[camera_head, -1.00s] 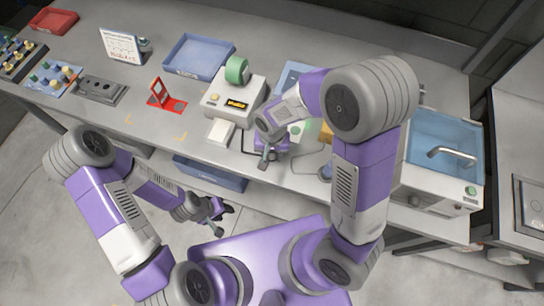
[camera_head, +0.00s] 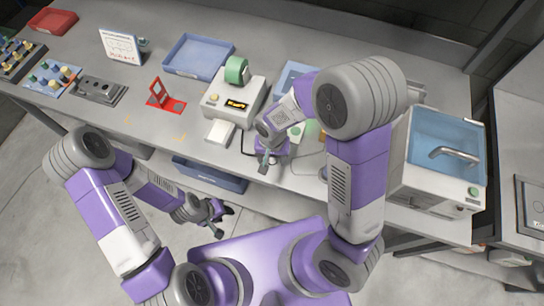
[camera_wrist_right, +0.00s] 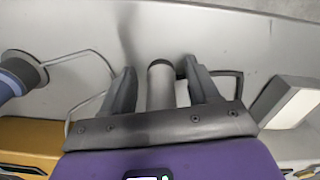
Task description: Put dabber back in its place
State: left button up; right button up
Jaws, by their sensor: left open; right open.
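My right gripper (camera_head: 265,162) is open, low over the bench near its front edge. In the right wrist view its two fingers (camera_wrist_right: 160,88) stand on either side of a grey cylinder (camera_wrist_right: 161,86) with a rounded end. I cannot tell whether the fingers touch it, or whether it is the dabber. A blue-handled thing on a round grey base (camera_wrist_right: 18,72) shows at the left of that view, with a thin cable beside it. My left gripper (camera_head: 220,212) is open and empty, in front of the bench. No dabber holder is clearly identifiable.
A white machine with a green roll (camera_head: 236,70) stands left of my right gripper. A blue tray (camera_head: 198,72), a red stand (camera_head: 165,100) and a sign (camera_head: 120,47) are further left. The bench front between red stand and machine is clear.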

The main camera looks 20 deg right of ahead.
jog(key=shift+r, duration=0.35)
notch_tip(320, 180, up, 12)
jog(key=p, duration=0.3)
jog(key=shift+f, duration=0.15)
pick_arm(q)
notch_tip(320, 180, up, 3)
